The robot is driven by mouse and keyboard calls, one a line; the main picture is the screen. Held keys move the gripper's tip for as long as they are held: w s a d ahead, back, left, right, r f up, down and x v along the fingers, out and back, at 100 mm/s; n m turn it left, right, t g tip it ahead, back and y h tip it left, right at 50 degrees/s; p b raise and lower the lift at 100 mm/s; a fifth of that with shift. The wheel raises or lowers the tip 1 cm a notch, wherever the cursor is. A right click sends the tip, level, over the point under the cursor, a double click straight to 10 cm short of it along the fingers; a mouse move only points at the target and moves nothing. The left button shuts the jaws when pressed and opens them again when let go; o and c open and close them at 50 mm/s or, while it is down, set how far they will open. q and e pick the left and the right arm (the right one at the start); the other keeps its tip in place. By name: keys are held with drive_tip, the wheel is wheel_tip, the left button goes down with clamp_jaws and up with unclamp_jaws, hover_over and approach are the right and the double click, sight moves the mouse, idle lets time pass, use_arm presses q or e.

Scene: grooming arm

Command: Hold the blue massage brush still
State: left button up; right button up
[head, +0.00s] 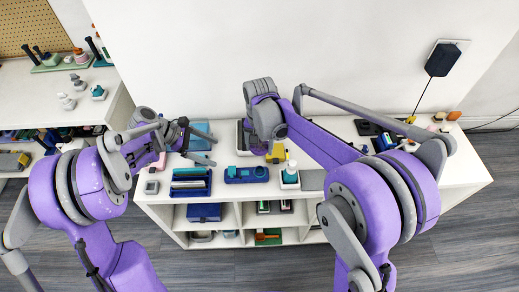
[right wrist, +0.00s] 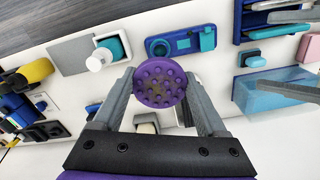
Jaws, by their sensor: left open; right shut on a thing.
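A round, nubbed massage brush (right wrist: 160,82), purple to violet-blue in this light, shows in the right wrist view with its nubs facing the camera. My right gripper (right wrist: 163,88) is shut on it, with a grey finger on each side. The brush is above the white counter. My left gripper (head: 208,148) is open at the left part of the counter, apart from the brush. Its grey fingers also show at the right edge of the right wrist view.
The white counter (head: 155,212) bears a blue tray (head: 190,182), a blue-and-teal device (head: 246,174), a white-and-teal bottle (head: 290,175) and a grey mat (head: 312,180). A dark tablet-like thing (head: 442,59) is on the wall. Several small items crowd the counter's right end.

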sight(259, 146)
drive_tip(key=shift+r, duration=1.85)
use_arm(q)
drive_tip(key=shift+a, duration=0.1)
